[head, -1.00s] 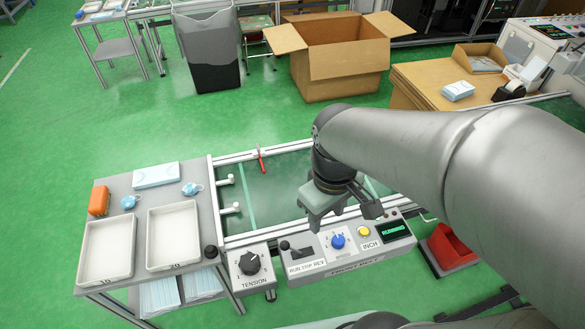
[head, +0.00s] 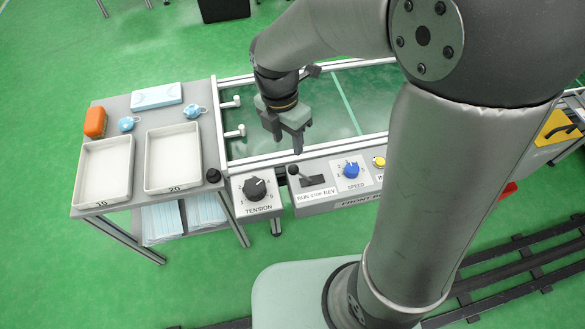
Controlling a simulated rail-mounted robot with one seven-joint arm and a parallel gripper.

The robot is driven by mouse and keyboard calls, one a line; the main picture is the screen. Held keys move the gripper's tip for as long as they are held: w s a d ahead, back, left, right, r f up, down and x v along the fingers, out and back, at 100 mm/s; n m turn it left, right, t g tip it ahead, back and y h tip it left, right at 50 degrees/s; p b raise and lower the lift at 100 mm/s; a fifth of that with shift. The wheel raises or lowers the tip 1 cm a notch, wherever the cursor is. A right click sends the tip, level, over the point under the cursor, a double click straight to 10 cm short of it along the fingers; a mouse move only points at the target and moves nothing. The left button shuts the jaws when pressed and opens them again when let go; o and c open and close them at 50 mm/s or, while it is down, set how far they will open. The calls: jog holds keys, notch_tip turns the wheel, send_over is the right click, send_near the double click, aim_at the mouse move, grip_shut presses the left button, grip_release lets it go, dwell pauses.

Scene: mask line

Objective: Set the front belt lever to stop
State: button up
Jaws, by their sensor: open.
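The front belt lever (head: 294,171) is a small black-knobbed handle at the left end of its dark slot, on the side of RUN. The label under it (head: 317,193) reads RUN STOP REV. The lever sits on the grey front belt control panel (head: 335,204). My gripper (head: 287,145) is open and empty, pointing down just above and behind the lever, apart from it as far as I can tell. My arm hides the right part of the panel, including its display.
Right of the lever are the blue SPEED knob (head: 351,170) and a yellow button (head: 379,162). Left is the TENSION box (head: 256,196) with a black dial. A table with two white trays (head: 103,172) stands further left. The belt (head: 350,105) lies behind the panel.

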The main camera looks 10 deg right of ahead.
aim_at(292, 167)
jog(key=f, duration=0.4)
jog(key=f+b, duration=0.1)
jog(key=f, duration=0.3)
jog(key=s+d+f, duration=0.1)
jog(key=f, duration=0.3)
jog(key=shift+s+b, duration=0.1)
jog(key=shift+b, duration=0.3)
grip_shut()
